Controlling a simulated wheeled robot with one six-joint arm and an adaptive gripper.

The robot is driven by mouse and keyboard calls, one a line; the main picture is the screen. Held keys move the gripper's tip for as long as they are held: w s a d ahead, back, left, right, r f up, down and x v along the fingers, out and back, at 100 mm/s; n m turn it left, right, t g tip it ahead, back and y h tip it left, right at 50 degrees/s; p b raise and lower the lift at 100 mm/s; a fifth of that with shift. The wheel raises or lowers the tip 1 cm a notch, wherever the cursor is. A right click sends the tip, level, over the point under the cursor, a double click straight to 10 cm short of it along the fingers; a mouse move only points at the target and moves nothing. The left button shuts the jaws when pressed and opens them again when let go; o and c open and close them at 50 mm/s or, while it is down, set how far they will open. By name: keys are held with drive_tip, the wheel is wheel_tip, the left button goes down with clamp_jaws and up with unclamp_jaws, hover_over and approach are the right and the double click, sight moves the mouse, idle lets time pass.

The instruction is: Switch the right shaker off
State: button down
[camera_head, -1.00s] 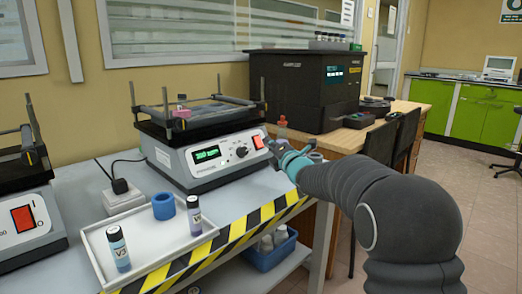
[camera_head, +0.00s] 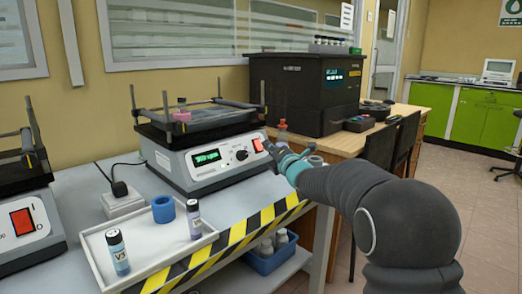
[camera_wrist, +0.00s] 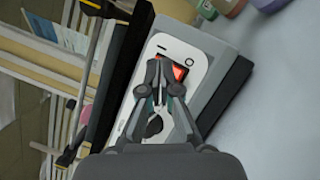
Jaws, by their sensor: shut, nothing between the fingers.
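The right shaker (camera_head: 207,172) stands on the bench, with a lit green display (camera_head: 205,157), a black knob and a red rocker switch (camera_head: 259,145) on its front panel. The display text is too small to read surely. My gripper (camera_head: 268,147) is shut and empty, with its tips at the switch. In the wrist view, my gripper (camera_wrist: 164,66) covers part of the red switch (camera_wrist: 179,71); marks "I" and "O" show on the white panel beside it. I cannot tell whether the tips touch it.
The left shaker (camera_head: 30,232) has its own red switch. A white tray (camera_head: 94,250) holds two vials and a blue ring (camera_head: 163,208). A black analyser (camera_head: 300,95) stands behind on a wooden table. A blue bin (camera_head: 268,260) is below the bench.

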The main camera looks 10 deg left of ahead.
drive_tip(key=shift+w+a+f+b, duration=0.1)
drive_tip(key=shift+a+f+b, duration=0.1)
drive_tip(key=shift+b, duration=0.15)
idle(0.3)
drive_tip(key=shift+w+a+f+b, duration=0.1)
drive_tip(key=shift+b, duration=0.2)
drive_tip(key=shift+w+a+f+b, duration=0.15)
drive_tip(key=shift+a+b, duration=0.05)
drive_tip(key=shift+b, duration=0.15)
idle(0.6)
drive_tip(key=shift+d, duration=0.1)
idle(0.3)
drive_tip(key=shift+s+d+r, duration=0.35)
drive_tip(key=shift+d+r, duration=0.05)
drive_tip(key=shift+r, duration=0.05)
drive_tip(key=shift+s+d+r, duration=1.3)
drive_tip(key=shift+d+r, duration=0.15)
drive_tip(key=shift+d, duration=0.15)
